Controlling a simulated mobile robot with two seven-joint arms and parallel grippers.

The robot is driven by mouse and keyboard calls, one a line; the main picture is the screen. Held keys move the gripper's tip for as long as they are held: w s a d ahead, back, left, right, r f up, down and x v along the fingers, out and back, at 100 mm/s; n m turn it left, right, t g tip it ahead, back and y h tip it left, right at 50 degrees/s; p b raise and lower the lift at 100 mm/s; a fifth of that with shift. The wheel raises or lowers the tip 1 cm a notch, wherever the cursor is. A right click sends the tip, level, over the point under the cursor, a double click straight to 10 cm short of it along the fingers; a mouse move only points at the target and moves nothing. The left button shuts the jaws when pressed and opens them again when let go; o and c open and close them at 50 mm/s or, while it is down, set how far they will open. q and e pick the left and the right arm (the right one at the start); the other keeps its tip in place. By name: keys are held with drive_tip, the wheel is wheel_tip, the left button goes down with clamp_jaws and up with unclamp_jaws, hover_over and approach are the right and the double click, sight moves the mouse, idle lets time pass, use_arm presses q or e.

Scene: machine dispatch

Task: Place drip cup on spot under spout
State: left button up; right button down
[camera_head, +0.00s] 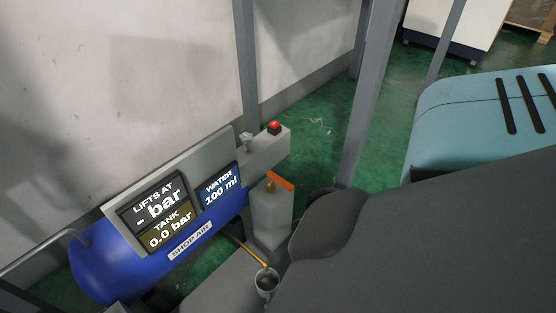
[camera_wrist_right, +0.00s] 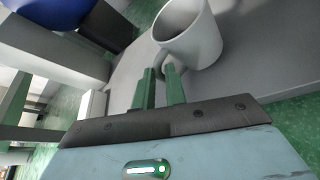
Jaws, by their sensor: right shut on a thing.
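The drip cup (camera_head: 266,284) is a small light grey mug with its mouth up, at the bottom middle of the head view. The brass spout (camera_head: 250,256) slants down from the blue tank (camera_head: 110,262) and its end overlaps the cup's mouth in this view. In the right wrist view the cup (camera_wrist_right: 196,42) shows large, with its handle between the green fingers of my right gripper (camera_wrist_right: 162,75), which is shut on it. I cannot tell whether the cup touches the grey surface below. The spot is not visible. My left gripper is not in view.
A panel (camera_head: 178,190) reads tank 0.0 bar and water 100 ml. A red button (camera_head: 274,127) sits on a grey box behind. A grey block with an orange top (camera_head: 280,181) stands beside the spout. Grey posts (camera_head: 368,95) rise from the green floor.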

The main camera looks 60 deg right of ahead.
drive_tip(key=shift+f, duration=0.1)
idle(0.3)
drive_tip(key=shift+f, duration=0.15)
drive_tip(key=c, duration=1.4)
unclamp_jaws()
drive_tip(key=shift+c, duration=0.2)
drive_tip(key=shift+r, duration=0.2)
